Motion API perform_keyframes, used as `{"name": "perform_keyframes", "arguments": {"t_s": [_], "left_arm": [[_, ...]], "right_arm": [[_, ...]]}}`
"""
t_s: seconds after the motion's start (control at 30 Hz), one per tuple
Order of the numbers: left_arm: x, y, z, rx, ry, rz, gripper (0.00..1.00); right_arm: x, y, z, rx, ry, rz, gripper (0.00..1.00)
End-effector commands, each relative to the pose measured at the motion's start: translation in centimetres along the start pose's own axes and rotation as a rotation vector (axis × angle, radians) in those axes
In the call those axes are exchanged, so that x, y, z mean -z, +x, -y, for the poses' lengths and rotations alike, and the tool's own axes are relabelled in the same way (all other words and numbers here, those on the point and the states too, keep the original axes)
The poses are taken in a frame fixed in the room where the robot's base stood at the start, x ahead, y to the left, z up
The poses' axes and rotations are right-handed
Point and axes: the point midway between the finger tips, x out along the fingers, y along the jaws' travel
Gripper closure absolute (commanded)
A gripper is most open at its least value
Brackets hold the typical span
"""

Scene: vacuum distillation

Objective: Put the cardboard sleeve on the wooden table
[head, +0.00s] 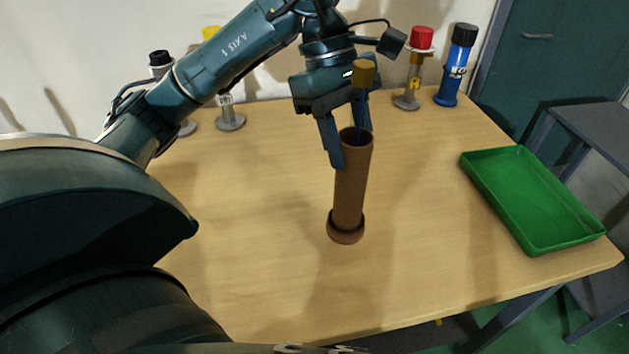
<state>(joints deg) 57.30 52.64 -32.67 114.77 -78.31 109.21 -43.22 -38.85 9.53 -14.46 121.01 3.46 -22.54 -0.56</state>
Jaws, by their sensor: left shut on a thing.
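The cardboard sleeve (351,185) is a brown, open-topped tube with a wider rounded ring at its lower end. It is close to upright, leaning slightly, over the middle of the wooden table (240,270). I cannot tell whether its lower end touches the table top. My left gripper (348,146) comes down from above and is shut on the sleeve's upper rim, with one finger on the left side and the other near the right side. My right gripper is not in view.
A green tray (535,205) lies on the table's right side. A blue bottle (457,68), a red-capped item (417,65) and a yellow-topped item (228,112) stand along the back. An ochre-capped piece (364,73) shows by my left gripper. The table's front is clear.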

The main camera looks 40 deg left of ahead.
Motion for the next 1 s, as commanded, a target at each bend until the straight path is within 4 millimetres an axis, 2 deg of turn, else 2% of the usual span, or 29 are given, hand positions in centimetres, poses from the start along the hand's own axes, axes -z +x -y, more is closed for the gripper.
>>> {"name": "perform_keyframes", "arguments": {"t_s": [0.03, 0.2, 0.3, 0.47, 0.7, 1.0], "left_arm": [[0.4, -0.1, 0.1, -0.046, -0.098, 0.000, 0.96], [1.0, -1.7, 0.2, -0.169, -0.394, -0.001, 0.96], [1.3, -2.4, 0.4, -0.217, -0.513, -0.002, 0.96], [1.6, -2.7, 0.5, -0.254, -0.614, -0.002, 0.96], [3.1, 0.9, 0.6, -0.255, -0.632, -0.003, 0.96], [4.4, 4.0, 0.6, -0.256, -0.631, -0.003, 0.96]], "right_arm": [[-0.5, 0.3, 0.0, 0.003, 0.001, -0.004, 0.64], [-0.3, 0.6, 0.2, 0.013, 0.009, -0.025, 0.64], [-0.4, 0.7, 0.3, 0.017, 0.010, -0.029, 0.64], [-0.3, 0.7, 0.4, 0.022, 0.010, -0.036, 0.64], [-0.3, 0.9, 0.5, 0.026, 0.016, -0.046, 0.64], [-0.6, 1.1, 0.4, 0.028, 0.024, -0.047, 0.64]]}}
